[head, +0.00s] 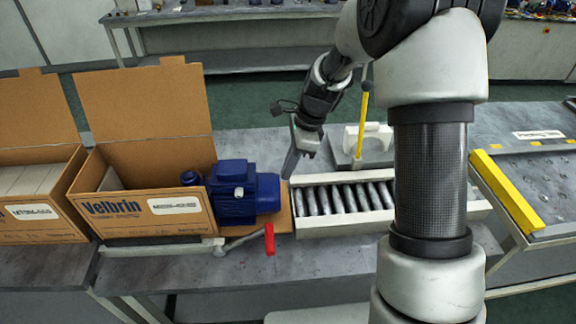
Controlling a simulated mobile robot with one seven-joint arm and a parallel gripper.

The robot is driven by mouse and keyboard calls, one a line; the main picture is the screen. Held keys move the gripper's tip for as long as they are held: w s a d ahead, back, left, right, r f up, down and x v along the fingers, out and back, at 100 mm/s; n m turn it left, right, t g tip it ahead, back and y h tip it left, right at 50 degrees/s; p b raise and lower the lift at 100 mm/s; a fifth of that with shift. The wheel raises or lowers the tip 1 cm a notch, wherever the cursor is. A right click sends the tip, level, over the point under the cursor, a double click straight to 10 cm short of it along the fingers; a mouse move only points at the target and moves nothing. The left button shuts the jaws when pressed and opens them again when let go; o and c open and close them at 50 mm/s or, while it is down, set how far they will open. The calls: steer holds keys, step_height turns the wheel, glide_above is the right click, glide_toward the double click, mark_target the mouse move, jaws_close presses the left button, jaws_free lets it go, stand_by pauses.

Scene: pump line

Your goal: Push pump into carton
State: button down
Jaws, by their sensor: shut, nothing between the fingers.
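The blue pump (236,190) lies at the open right end of the Velbrin carton (140,210). Its left part is at or just inside the opening, and its motor body sticks out to the right over a brown flap (284,215). The carton's tall lid stands up at the back. My gripper (288,173) is shut and empty, pointing down just behind and to the right of the pump's right end. Whether its fingertips touch the pump cannot be told.
A roller track (343,200) leads right from the flap. A red-handled lever (269,239) is in front of the pump. A second carton (38,205) stands at the left. A white block with a yellow post (362,125) is behind the rollers. A yellow bar (507,192) is at the right.

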step_height(320, 180, down, 10)
steer(key=b, duration=0.5)
steer(key=shift+f, duration=0.2)
steer(key=shift+a, duration=0.2)
stand_by(1.7)
steer(key=shift+s+a, duration=0.2)
steer(key=shift+a, duration=1.8)
steer(key=shift+w+a+p, duration=0.2)
steer(key=shift+a+p, duration=0.35)
steer(key=shift+a, duration=0.85)
